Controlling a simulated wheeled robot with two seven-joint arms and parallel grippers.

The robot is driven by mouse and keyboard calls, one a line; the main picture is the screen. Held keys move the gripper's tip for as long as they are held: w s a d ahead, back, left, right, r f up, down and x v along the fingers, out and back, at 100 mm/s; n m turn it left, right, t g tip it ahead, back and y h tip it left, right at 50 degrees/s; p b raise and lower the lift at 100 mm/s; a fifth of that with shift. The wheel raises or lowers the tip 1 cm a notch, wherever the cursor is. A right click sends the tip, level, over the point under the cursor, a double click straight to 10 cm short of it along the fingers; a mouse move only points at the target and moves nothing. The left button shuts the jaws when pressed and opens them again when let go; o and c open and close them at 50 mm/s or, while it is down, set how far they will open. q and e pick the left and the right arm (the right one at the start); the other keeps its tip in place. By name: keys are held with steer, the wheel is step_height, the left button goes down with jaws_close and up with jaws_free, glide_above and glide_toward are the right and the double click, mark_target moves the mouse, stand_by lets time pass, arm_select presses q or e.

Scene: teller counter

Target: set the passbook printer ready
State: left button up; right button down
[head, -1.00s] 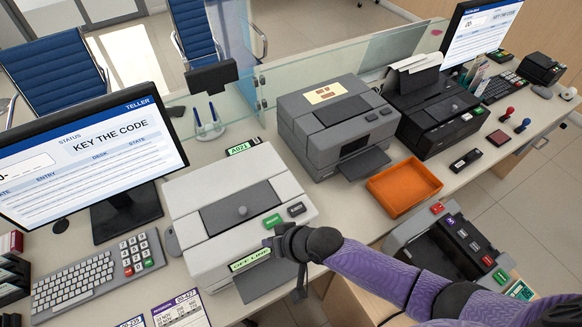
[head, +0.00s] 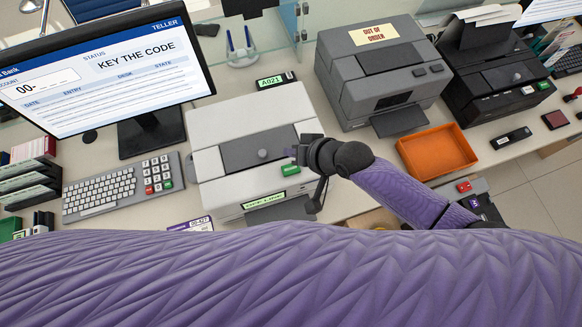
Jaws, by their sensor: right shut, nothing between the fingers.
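The light grey passbook printer (head: 222,128) stands on the counter with its lid closed. Its front display (head: 263,201) appears to read OFF LINE. A green button (head: 290,169) shows at the right of its top; the dark button beside it is hidden by my gripper. My right gripper (head: 297,155) is shut and empty, at the printer's right top edge just behind the green button; I cannot tell whether it touches. The teller screen (head: 115,75) reads KEY THE CODE, with an account field starting 00-. The number keypad (head: 157,174) stands before it. My left gripper is not in view.
A dark grey printer (head: 345,75) labelled OUT OF ORDER (head: 373,34) and a black printer (head: 490,65) stand right. An orange tray (head: 437,150) lies before them. The keyboard (head: 100,193) is left. My purple arm covers the picture's bottom.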

mark_target(287, 167)
step_height(287, 167, down, 7)
steer(key=b, duration=0.5)
steer(key=shift+r, duration=0.2)
steer(key=shift+f+b, duration=0.2)
steer(key=shift+b, duration=0.15)
stand_by(1.1)
steer(key=shift+f+b, duration=0.3)
steer(key=shift+f, duration=0.1)
steer(key=shift+f+b, duration=0.35)
steer(key=shift+f, duration=0.1)
stand_by(0.5)
steer(key=shift+r, duration=0.1)
steer(key=shift+r+p, duration=0.8)
steer(key=shift+p, duration=0.15)
